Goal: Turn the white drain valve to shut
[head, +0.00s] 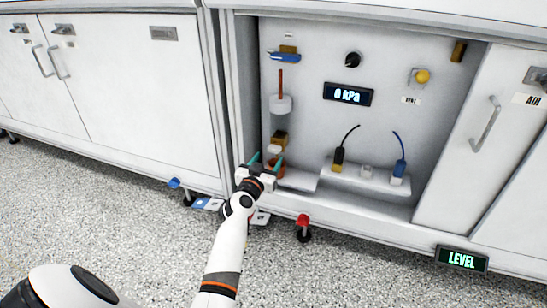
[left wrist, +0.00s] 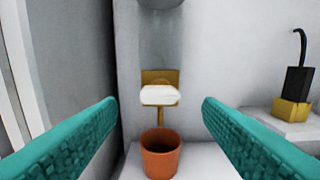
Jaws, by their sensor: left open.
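The white drain valve (left wrist: 158,95) shows in the left wrist view as a white handle lying crosswise on a brass body (left wrist: 160,77). A brass spout runs down from it to an orange-brown cup (left wrist: 161,152). In the head view the white handle (head: 274,149) is small, below the brass block. My left gripper (head: 265,162) is at the lower left of the open bay, in front of the valve and cup. Its teal fingers are open, one on each side of the valve in the left wrist view (left wrist: 159,105), and touch nothing that I can see. My right gripper is not in view.
A white vessel (head: 281,104) hangs above the valve. A blue-handled valve (head: 285,57) is higher up. A display (head: 348,95) reads 0 kPa. To the right, a shelf (head: 350,180) holds a black plug and a blue plug with cables. The bay's side wall (left wrist: 62,70) stands close on the left.

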